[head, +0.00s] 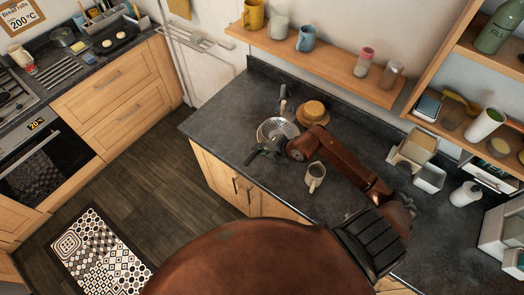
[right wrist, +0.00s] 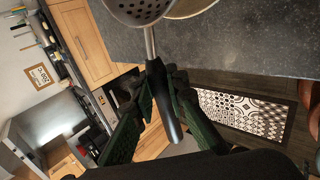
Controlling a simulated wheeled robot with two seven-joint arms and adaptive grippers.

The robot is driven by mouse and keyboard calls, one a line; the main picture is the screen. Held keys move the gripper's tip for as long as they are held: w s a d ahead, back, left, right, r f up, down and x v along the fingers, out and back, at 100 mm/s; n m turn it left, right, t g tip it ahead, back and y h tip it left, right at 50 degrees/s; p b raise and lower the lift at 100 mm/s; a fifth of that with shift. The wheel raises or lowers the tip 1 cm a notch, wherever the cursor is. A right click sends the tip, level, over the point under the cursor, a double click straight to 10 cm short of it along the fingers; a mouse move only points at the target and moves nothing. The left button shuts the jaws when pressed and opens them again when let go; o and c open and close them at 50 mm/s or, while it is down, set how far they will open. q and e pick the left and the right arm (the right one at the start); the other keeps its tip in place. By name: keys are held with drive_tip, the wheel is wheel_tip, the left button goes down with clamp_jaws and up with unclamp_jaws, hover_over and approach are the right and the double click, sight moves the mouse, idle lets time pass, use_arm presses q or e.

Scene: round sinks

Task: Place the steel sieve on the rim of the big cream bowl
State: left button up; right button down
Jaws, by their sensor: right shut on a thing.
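The steel sieve (head: 284,127) is a perforated bowl with a dark handle. In the head view it is over the cream bowl (head: 262,133), whose pale edge shows beside it. My right gripper (head: 262,150) is shut on the sieve's handle at the counter's front. In the right wrist view, the right gripper (right wrist: 161,92) holds the dark handle between its green-padded fingers. The sieve's perforated bowl (right wrist: 137,10) is at the top edge, with the cream bowl's rim (right wrist: 190,8) beside it. I cannot tell whether the sieve touches the rim. My left gripper is not in view.
A cream jug (head: 315,175) stands on the dark counter (head: 225,110), near my right arm. An orange-brown round dish (head: 313,109) stands behind the sieve. A tap (head: 283,100) is behind the bowl. A wall shelf (head: 320,65) holds mugs and jars. The counter's left end is clear.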

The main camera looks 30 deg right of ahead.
wheel_tip(320, 180, down, 6)
drive_tip(key=w+d+p, duration=0.1)
drive_tip(key=d, duration=0.1)
drive_tip(key=shift+w, duration=0.25)
drive_tip(key=c, duration=2.3)
unclamp_jaws()
drive_tip(key=shift+d+f, duration=0.1)
drive_tip(key=shift+f, duration=0.05)
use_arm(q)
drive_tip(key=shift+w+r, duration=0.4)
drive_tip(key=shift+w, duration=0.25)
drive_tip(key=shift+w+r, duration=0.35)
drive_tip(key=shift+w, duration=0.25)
use_arm(e)
drive_tip(key=o, duration=0.4)
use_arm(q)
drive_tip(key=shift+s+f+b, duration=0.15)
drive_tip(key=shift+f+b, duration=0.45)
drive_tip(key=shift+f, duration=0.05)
use_arm(e)
drive_tip(key=v, duration=1.2)
